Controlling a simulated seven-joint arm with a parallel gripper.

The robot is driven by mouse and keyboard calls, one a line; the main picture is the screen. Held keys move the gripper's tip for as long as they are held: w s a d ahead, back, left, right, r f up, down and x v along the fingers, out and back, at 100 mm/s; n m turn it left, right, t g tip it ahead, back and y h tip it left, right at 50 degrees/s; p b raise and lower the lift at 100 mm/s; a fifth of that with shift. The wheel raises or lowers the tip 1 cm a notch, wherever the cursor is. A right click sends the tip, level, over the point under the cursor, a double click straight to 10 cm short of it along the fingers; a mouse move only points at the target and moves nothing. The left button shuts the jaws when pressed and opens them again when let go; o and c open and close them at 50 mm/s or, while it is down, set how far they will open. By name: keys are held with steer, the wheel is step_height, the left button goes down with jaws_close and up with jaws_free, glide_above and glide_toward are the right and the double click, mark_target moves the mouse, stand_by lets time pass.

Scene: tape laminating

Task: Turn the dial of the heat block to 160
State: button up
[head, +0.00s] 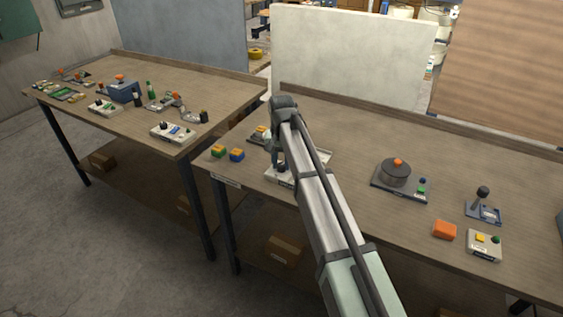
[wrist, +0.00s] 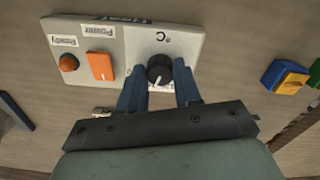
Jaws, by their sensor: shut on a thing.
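The heat block's control panel (wrist: 190,38) is a pale plate on the bench, seen upside down in the wrist view. Its black dial (wrist: 160,70) carries a white pointer line and sits below the "°C" mark. My gripper (wrist: 160,84) is shut on the dial, with one blue finger at each side of it. The numbers around the dial are mostly hidden by the fingers, so the set value cannot be read. In the head view my gripper (head: 279,166) is over the pale panel (head: 284,179), and my arm covers part of it.
A round dark device (head: 396,174) stands to the right, with clear bench between.

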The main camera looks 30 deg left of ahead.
mark_target(281, 164)
steer(key=shift+m, duration=0.4)
steer(key=o, duration=1)
steer(key=shift+o, duration=0.2)
step_height(281, 164, up, 14)
steer(key=shift+f, duration=0.1)
stand_by(0.5)
